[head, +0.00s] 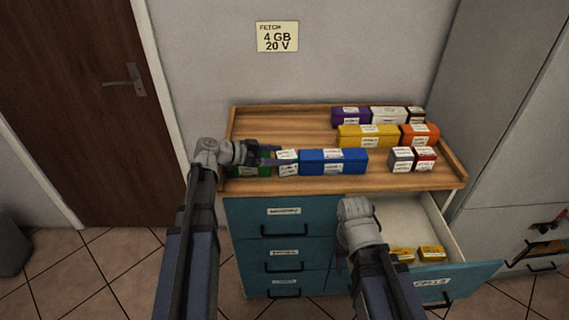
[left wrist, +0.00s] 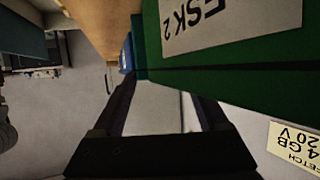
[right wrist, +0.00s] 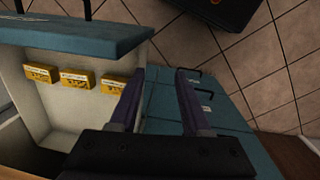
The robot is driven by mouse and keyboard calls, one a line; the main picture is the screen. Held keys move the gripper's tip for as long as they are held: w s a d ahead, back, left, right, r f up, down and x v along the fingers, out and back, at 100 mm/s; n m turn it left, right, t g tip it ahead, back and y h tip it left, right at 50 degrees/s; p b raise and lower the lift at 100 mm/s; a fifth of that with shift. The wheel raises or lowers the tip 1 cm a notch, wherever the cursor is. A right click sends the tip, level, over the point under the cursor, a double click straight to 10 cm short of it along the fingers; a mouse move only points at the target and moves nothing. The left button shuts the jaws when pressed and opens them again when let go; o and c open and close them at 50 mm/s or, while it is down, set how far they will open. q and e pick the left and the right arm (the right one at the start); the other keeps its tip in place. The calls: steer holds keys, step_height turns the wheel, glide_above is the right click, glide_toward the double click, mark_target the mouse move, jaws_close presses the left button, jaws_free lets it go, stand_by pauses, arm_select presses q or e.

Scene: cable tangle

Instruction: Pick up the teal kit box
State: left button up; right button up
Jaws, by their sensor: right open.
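A small box (head: 288,170) with white labels stands on the cabinet top between a green box and a long blue box; it looks teal, but the labels cover most of it. In the left wrist view a dark teal face (left wrist: 139,58) shows just past the large green box (left wrist: 240,65). My left gripper (head: 274,156) reaches in from the left over the green box, its fingers pointing at the small box. Its fingers are apart with nothing between them. My right gripper (right wrist: 160,75) is open and empty at the cabinet front beside the open drawer; its fingers are mostly hidden in the head view.
The blue box (head: 333,168) stands right of the small box. Yellow (head: 366,142), orange (head: 419,134), purple (head: 350,116), grey (head: 401,164) and red (head: 425,164) boxes stand further right and behind. The open drawer (head: 455,280) sticks out at lower right, holding small yellow boxes (right wrist: 75,78).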

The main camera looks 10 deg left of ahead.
arm_select(q)
steer(key=c, duration=0.6)
steer(key=shift+r, duration=0.15)
steer(key=shift+c, duration=0.2)
step_height(320, 180, up, 10)
steer(key=p, duration=1)
jaws_close()
